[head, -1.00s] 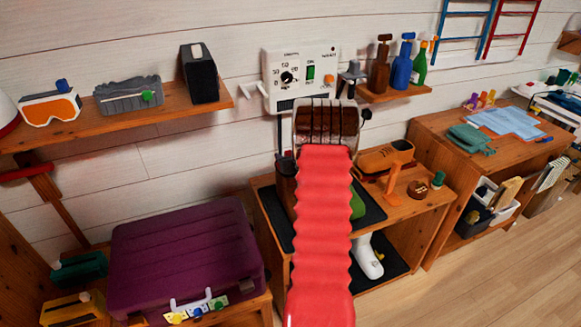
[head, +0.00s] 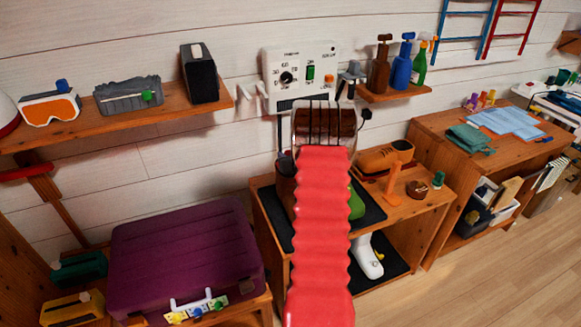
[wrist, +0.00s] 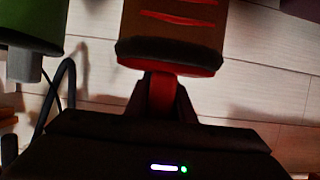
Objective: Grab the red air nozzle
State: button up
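In the wrist view, a narrow red piece (wrist: 162,94) stands upright among the dark parts of my gripper (wrist: 165,105). It may be the red air nozzle. It meets the red underside of a brown, red-striped body (wrist: 172,28) with a dark rim. The dim light hides whether the fingers press on it. In the head view, my red ribbed arm reaches up the middle, and its end hides the gripper and whatever is there.
A green object (wrist: 36,22) with a grey end and a dark cable loop (wrist: 66,85) lie left of my gripper. An orange-brown boot-like item (head: 383,160) and orange post (head: 397,170) stand on the shelf to the right. Spray bottles (head: 402,65) stand on a wall shelf.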

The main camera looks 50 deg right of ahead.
grip_shut()
notch_tip(320, 180, up, 10)
dwell(0.7)
dwell(0.4)
